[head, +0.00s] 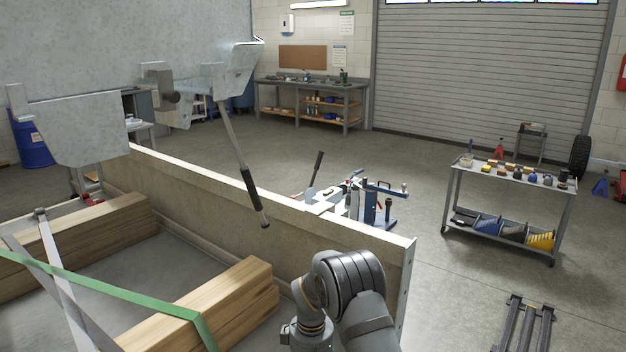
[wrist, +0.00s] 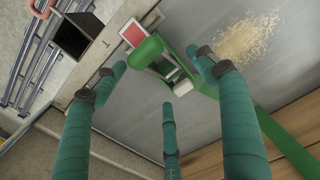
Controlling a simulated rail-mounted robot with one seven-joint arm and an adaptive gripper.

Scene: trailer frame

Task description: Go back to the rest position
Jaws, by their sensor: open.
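My gripper (wrist: 160,75) shows in the wrist view with three green-wrapped fingers spread apart. It is open with nothing held in it. Beyond the fingertips lies a green buckle-like part (wrist: 148,50) at the end of a green strap (wrist: 285,140); I cannot tell whether a finger touches it. In the head view my arm (head: 345,290) is bent at the bottom centre, over the wooden side board (head: 250,203), and the gripper itself is hidden.
A green strap (head: 100,288) crosses timber beams (head: 215,300) at the lower left. A long lever with a black grip (head: 252,190) hangs above the side board. A trolley (head: 508,190) stands right. Sawdust-like crumbs (wrist: 250,38) lie on the grey floor.

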